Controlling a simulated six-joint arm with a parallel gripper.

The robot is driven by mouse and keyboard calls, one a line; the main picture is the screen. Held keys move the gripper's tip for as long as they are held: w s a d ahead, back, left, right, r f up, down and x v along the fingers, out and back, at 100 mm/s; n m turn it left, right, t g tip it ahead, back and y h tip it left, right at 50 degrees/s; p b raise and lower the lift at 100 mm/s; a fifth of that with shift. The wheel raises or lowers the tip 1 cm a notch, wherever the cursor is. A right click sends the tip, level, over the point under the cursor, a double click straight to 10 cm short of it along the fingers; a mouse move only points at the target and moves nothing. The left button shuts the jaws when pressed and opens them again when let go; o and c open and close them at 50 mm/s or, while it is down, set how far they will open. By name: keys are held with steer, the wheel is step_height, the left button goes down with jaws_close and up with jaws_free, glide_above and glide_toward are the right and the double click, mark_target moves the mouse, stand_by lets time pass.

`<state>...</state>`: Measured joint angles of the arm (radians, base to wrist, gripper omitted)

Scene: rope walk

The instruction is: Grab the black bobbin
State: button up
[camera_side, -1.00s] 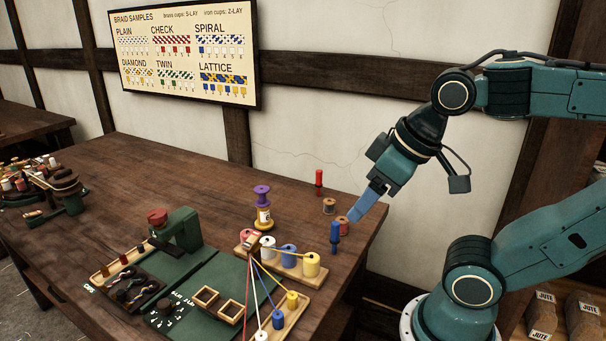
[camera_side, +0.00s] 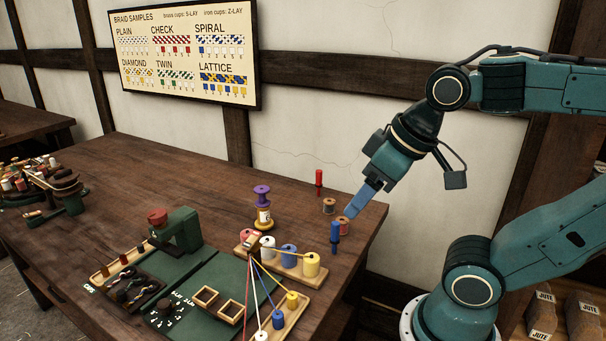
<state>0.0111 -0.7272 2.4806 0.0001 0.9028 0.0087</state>
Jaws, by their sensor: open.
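My gripper (camera_side: 355,211) has blue fingers pointing down and to the left, over the right end of the table. It is open, and I see nothing held in it; the gap between the fingers is hard to see from this side. A small bobbin with wooden ends and a dark grey-brown winding (camera_side: 329,206) stands just left of the fingertips. No plainly black bobbin shows, and I cannot tell whether this one is black. A reddish bobbin (camera_side: 343,224) stands below and left of the fingertips, partly behind a blue spool (camera_side: 335,235).
A red spool (camera_side: 319,181) stands farther back. A wooden rack (camera_side: 301,274) holds white, blue and yellow spools. A green braiding board (camera_side: 205,275) with taut threads lies in front. The table's middle back is clear.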

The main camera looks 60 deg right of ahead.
steer(key=w+d+r+m+g, duration=0.1)
steer(key=w+d+m, duration=0.15)
steer(key=w, duration=0.35)
steer(key=w+d+r+m+g, duration=0.1)
steer(key=w+d+r+m, duration=0.1)
steer(key=w+d, duration=0.25)
steer(key=m+g, duration=0.4)
steer(key=m, duration=0.7)
glide_above(329, 202)
step_height(329, 202, down, 20)
steer(key=shift+n, duration=0.25)
steer(key=shift+s+a+f, duration=0.15)
steer(key=shift+a+f, duration=0.05)
steer(key=shift+f, duration=1.95)
steer(key=shift+s+a+f, duration=0.1)
steer(key=shift+a+f, duration=0.05)
steer(key=shift+f, duration=2)
steer(key=shift+f, duration=2.6)
